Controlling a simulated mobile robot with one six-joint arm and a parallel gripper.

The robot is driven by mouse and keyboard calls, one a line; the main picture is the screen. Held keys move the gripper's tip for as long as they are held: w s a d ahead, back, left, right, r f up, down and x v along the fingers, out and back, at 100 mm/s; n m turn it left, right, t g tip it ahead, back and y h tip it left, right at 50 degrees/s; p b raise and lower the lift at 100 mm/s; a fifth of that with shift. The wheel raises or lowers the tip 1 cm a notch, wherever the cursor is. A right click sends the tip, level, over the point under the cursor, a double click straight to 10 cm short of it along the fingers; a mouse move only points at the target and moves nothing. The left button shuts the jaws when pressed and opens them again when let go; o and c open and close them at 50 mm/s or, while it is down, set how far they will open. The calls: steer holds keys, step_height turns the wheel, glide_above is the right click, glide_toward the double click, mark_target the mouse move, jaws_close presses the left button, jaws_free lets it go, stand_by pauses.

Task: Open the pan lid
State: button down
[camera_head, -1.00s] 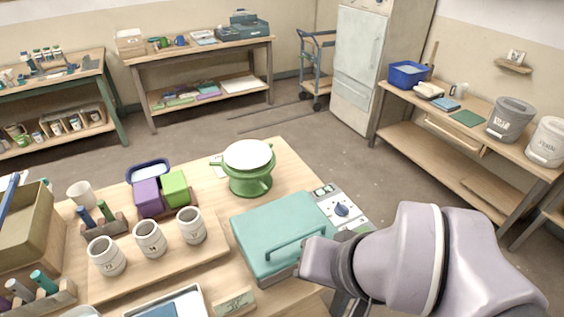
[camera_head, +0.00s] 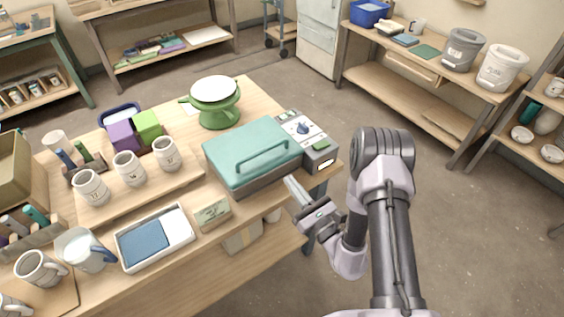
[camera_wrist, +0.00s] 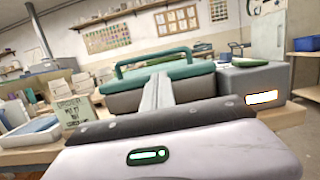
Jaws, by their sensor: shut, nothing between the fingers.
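The pan is a grey box with a teal lid (camera_head: 248,148) and a bar handle (camera_head: 263,158) along its near side, on the front edge of the wooden table. The lid lies shut on the grey base (camera_head: 262,179). In the wrist view the lid's handle (camera_wrist: 165,58) stands straight ahead, above the base (camera_wrist: 125,103). My gripper (camera_head: 290,182) is just off the pan's near right corner, below the handle and apart from it. It also shows in the wrist view (camera_wrist: 158,82), its fingers together and empty, pointing at the pan's front.
A control box (camera_head: 305,138) with a blue knob adjoins the pan on the right. A small sign (camera_head: 212,213) and a white tray (camera_head: 155,237) stand to the left. A green wheel (camera_head: 218,105) with a white top is behind. Open floor lies right of the table.

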mark_target(274, 165)
steer(key=x, duration=0.9)
steer(key=shift+a+r, duration=0.1)
steer(key=shift+a, duration=0.1)
steer(key=shift+s, duration=0.1)
